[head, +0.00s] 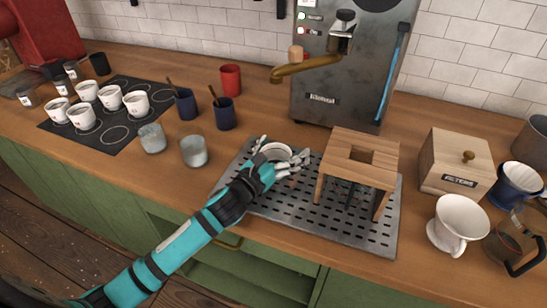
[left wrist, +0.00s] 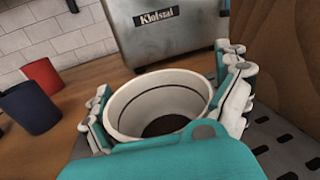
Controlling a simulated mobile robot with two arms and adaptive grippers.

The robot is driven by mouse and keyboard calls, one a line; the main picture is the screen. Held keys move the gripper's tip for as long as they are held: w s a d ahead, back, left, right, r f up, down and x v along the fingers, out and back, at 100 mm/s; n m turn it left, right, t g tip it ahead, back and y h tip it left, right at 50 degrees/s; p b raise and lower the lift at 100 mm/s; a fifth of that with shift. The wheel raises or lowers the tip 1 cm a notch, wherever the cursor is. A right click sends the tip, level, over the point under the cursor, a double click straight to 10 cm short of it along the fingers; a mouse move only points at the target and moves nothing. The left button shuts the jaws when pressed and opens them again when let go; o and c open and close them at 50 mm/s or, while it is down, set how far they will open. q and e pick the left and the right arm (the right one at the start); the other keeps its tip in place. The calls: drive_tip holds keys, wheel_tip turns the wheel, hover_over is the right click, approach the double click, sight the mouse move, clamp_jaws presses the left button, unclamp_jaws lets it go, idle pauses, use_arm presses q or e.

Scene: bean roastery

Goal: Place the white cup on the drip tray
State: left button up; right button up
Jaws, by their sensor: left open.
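A white cup (head: 276,150) is at the back left part of the perforated metal drip tray (head: 345,232) and looks upright on it. My left gripper (head: 281,161) is around the cup, its fingers open on either side. In the left wrist view the white cup (left wrist: 160,100) shows a dark inner line and a dark bottom, between the fingers of my left gripper (left wrist: 168,106). The cup's base is hidden, so contact with the tray cannot be seen directly. My right gripper is not in view.
A wooden stand (head: 362,150) stands on the tray, close right of my gripper. The grey machine (head: 340,75) is behind. Several white cups (head: 82,115) sit on a black mat (head: 118,135) at left. Two grey cups (head: 194,151), a dripper (head: 458,222) and a wooden box (head: 452,165) stand nearby.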

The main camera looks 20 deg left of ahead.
use_arm(q)
drive_tip(key=b+v, duration=0.1)
drive_tip(key=v, duration=0.9)
drive_tip(key=shift+s+a+f+b, duration=0.1)
drive_tip(key=shift+s+f+b, duration=0.05)
drive_tip(key=shift+s+b, duration=0.2)
drive_tip(key=shift+s+a, duration=0.15)
drive_tip(key=shift+s, duration=0.4)
